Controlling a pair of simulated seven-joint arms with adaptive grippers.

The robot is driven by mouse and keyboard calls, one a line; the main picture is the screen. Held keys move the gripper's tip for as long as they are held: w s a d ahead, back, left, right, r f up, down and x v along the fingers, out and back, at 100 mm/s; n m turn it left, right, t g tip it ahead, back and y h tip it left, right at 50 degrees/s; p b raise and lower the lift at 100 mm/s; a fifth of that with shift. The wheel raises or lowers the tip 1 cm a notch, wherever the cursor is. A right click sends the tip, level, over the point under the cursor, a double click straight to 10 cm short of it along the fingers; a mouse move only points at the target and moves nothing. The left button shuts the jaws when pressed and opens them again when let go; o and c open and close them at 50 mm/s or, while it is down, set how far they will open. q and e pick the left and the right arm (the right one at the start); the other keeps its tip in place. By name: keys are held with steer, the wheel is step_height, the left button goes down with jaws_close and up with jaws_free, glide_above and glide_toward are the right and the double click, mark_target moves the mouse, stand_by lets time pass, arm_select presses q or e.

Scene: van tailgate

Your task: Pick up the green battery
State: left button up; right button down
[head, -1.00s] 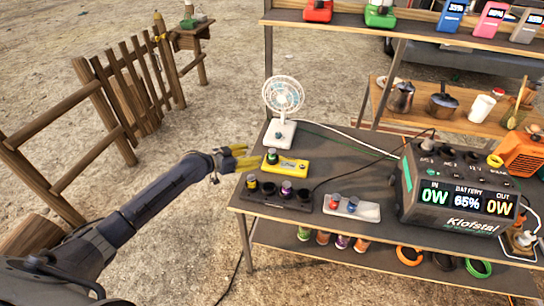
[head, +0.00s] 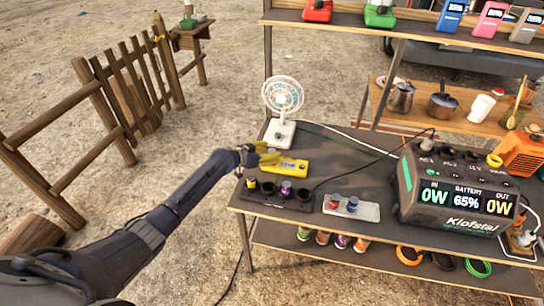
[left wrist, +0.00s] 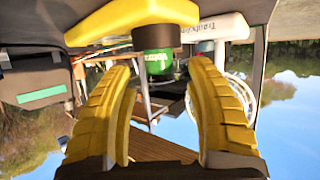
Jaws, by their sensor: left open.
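The green battery (left wrist: 158,62) stands in the yellow charger (left wrist: 130,20), which the left wrist view shows upside down. In the head view the yellow charger (head: 288,167) lies on the table's left part, and my gripper's fingers largely cover the battery. My left gripper (head: 271,154) is open with yellow fingers, at the charger's left end. In the left wrist view the battery lines up with the gap between the fingertips (left wrist: 160,68); I cannot tell whether either finger touches it. My right gripper is not in view.
A white fan (head: 283,105) stands behind the charger. A dark battery holder (head: 277,196) is in front, and a white holder (head: 350,208) with red and blue batteries is to the right. A large power station (head: 455,190) fills the table's right side.

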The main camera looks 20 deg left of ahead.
arm_select(q)
steer(key=shift+w+d+f, duration=0.25)
steer(key=shift+w+d, duration=0.05)
steer(key=shift+w, duration=0.2)
steer(key=shift+c, duration=0.3)
jaws_close()
